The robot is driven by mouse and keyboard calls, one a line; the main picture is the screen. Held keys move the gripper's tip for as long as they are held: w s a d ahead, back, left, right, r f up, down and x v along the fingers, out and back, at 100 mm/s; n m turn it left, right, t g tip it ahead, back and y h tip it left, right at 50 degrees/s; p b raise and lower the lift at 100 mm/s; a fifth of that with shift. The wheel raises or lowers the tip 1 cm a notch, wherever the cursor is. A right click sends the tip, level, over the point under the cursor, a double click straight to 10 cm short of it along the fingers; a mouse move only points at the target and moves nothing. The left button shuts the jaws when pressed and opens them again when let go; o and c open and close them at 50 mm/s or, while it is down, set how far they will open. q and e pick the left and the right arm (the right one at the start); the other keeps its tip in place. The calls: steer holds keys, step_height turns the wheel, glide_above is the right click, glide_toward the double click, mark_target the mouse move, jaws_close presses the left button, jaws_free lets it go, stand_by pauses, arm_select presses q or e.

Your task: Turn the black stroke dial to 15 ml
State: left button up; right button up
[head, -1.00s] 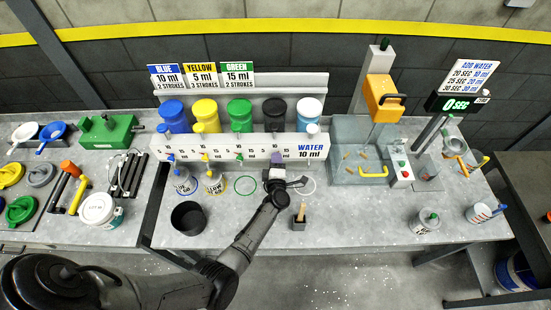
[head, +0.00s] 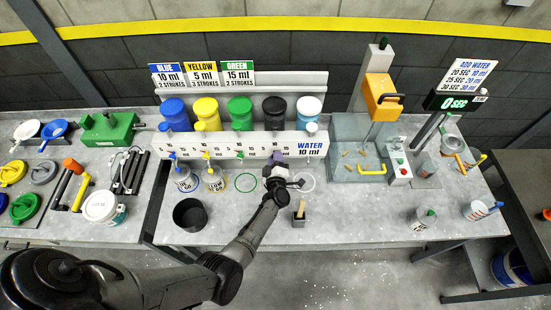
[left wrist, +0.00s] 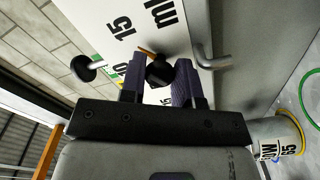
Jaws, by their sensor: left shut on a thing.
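My left gripper (head: 274,172) is at the white dial panel (head: 230,145), below the black dispenser (head: 275,112). In the left wrist view its two purple-grey fingers (left wrist: 160,85) are shut on the black stroke dial (left wrist: 160,72), one on each side. An orange pointer (left wrist: 147,52) shows beside the dial, near the panel's printed "15 ml". The dial's exact setting cannot be read. In the head view my gripper covers this dial. My right gripper is in neither view.
A metal spout (left wrist: 208,57) is close beside the fingers, and another black knob (left wrist: 85,67) sticks out on the other side. Blue-marked and yellow-marked cans (head: 215,181), a black pot (head: 189,214) and a brush holder (head: 299,215) stand on the bench nearby.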

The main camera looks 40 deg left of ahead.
arm_select(q)
steer(key=o, duration=0.8)
steer(key=shift+o, duration=0.4)
